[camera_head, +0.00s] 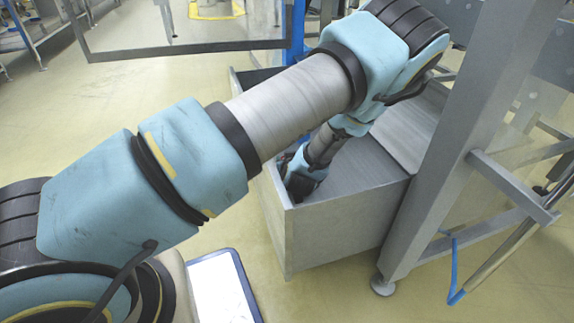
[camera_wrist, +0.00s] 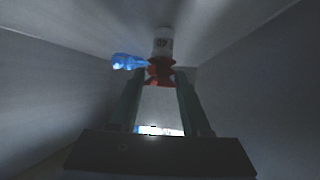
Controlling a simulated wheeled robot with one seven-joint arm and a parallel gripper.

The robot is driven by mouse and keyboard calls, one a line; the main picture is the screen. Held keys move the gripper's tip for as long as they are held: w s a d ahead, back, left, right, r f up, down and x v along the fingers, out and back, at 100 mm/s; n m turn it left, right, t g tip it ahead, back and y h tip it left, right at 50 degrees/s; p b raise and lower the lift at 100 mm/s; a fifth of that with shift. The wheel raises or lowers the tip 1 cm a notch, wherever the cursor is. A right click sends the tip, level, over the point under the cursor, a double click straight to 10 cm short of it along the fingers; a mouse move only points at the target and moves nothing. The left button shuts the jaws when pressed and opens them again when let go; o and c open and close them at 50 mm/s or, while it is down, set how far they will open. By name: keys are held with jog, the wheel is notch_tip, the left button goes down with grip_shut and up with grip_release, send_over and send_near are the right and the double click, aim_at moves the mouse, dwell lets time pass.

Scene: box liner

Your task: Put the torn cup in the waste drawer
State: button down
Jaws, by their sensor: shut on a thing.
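The waste drawer (camera_head: 345,222) is a grey metal box, pulled open and seen from above in the head view. My arm reaches over its near wall, and my gripper (camera_head: 304,178) is down inside, partly hidden by the arm and the wall. In the dim wrist view my gripper (camera_wrist: 159,82) points into the drawer, between its grey walls. It is shut on the torn cup (camera_wrist: 163,43), a white, printed, cup-like thing with red parts at the fingertips. I cannot make out the tear or whether the cup touches the drawer floor.
A blue, clear-looking item (camera_wrist: 127,62) lies left of the fingertips inside the drawer. A grey frame post (camera_head: 470,135) stands right of the drawer. A blue hose (camera_head: 455,275) hangs at the lower right.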

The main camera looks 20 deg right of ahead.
jog(key=shift+f, duration=0.2)
jog(key=shift+c, duration=1.8)
grip_release()
jog(key=shift+r, duration=0.2)
jog(key=p+v, duration=0.3)
jog(key=v, duration=0.3)
jog(key=shift+s, duration=0.1)
jog(key=shift+s+a+r, duration=0.2)
jog(key=shift+s+r, duration=0.05)
jog(key=shift+s, duration=0.3)
